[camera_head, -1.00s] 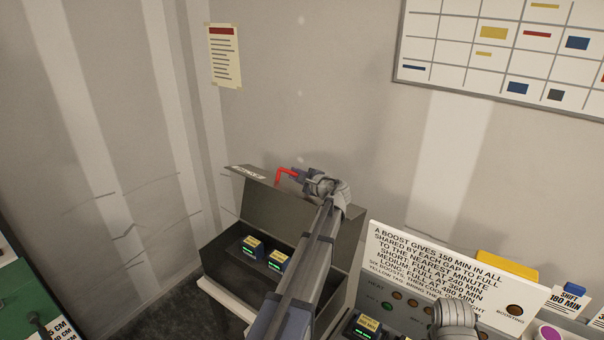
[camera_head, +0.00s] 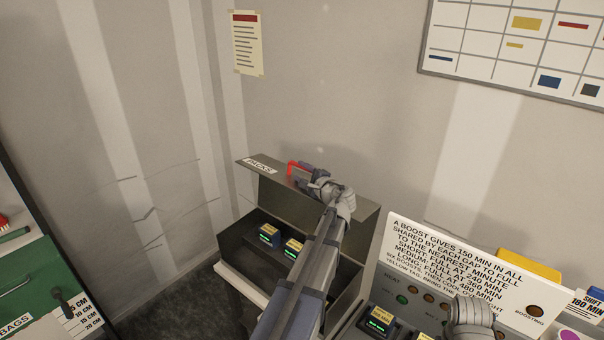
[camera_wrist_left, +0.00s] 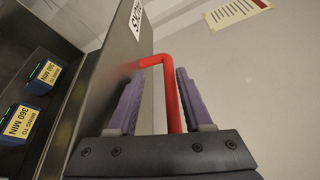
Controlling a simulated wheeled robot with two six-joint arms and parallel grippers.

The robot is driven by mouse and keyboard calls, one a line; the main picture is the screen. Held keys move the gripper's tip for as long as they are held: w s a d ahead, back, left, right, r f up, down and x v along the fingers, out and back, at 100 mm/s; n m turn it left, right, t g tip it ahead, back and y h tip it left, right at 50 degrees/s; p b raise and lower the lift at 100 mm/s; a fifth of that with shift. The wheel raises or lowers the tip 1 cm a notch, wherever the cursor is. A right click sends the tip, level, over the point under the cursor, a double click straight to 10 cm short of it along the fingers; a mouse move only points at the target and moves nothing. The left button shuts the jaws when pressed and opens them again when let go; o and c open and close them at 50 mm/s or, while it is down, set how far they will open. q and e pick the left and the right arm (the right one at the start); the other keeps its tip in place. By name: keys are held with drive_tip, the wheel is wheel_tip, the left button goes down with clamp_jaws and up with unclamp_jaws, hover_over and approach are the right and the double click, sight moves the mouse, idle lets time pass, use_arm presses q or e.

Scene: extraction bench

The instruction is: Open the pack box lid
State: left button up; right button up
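The grey pack box (camera_head: 225,268) stands against the back wall, its inside showing. Its lid (camera_head: 345,203) is raised, with a PACKS label and a red bent handle (camera_head: 293,168) at its top edge. My left gripper (camera_head: 299,176) is at this handle. In the left wrist view the red handle (camera_wrist_left: 171,90) passes between the two purple fingers (camera_wrist_left: 156,98), with a gap to the left finger; the gripper looks open around it. The right fingers are not in view; only a grey joint of my right arm shows at lower right.
Two packs (camera_head: 269,235) with yellow labels and green lights stand in the box. A sign panel (camera_head: 460,265) and a bench with indicator lights are close on the right. Bare wall is behind the lid.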

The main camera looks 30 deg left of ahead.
use_arm(q)
drive_tip(key=shift+p+v, duration=0.6)
drive_tip(key=shift+v, duration=3.3)
drive_tip(key=shift+s, duration=0.1)
drive_tip(key=shift+p+v, duration=0.8)
drive_tip(key=shift+v, duration=3.65)
